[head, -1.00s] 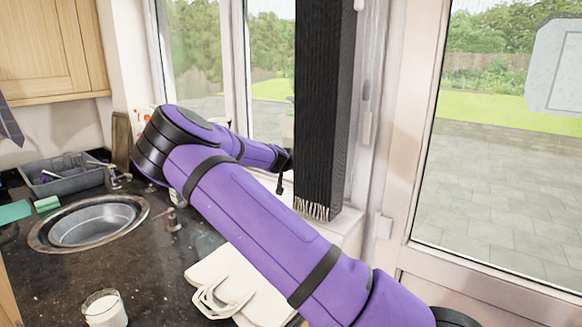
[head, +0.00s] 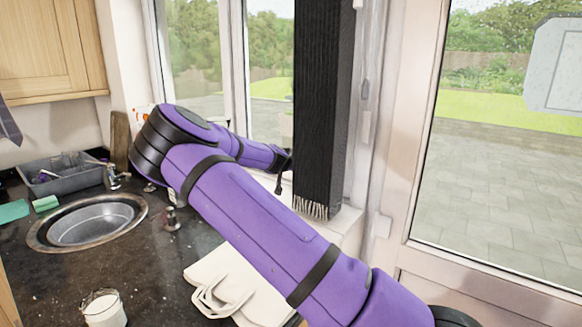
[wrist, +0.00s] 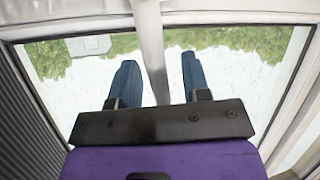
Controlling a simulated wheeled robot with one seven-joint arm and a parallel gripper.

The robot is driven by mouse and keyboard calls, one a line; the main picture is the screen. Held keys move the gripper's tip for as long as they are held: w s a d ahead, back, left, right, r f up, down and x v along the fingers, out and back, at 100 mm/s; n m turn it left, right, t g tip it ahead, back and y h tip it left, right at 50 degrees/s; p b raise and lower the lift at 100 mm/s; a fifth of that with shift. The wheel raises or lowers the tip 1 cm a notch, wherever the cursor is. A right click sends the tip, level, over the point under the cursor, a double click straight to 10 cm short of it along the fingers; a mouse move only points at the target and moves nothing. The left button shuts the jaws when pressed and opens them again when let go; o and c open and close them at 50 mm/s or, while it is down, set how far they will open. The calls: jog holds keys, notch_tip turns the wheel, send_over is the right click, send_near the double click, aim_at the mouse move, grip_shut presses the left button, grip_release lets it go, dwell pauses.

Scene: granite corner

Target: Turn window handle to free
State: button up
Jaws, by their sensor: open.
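The window (head: 271,95) stands behind the sink counter, with pale frame bars and garden beyond. My purple arm reaches across the counter toward it, its dark end close to the window at the left edge of a black hanging scarf. In the wrist view my gripper (wrist: 159,62) is open, its two blue fingers spread apart with nothing seen held between them. A pale upright window bar (wrist: 151,45) runs behind the gap between the fingers. I cannot make out the window handle clearly in either view.
The black fringed scarf (head: 322,110) hangs right beside the arm's end. A glazed door (head: 500,190) is at right.

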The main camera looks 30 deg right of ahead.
jog(key=v, duration=0.7)
jog(key=shift+a, duration=0.25)
jog(key=shift+w, duration=0.1)
jog(key=c, duration=0.6)
jog(key=shift+w+a+f+n+g, duration=0.2)
jog(key=shift+w+n+g, duration=0.1)
jog(key=shift+n, duration=0.1)
grip_shut()
jog(key=w+a+f+n+g+h, duration=0.3)
jog(key=w+a+n+g+h, duration=0.5)
jog(key=w+a+n+g, duration=0.15)
jog(key=s+d, duration=0.2)
jog(key=d, duration=0.4)
jog(key=s+d+r, duration=0.1)
jog(key=s+d, duration=0.1)
jog(key=d, duration=0.4)
jog(key=shift+s+d+r+m, duration=0.15)
jog(key=shift+s+d+m, duration=0.15)
jog(key=shift+d+m, duration=0.1)
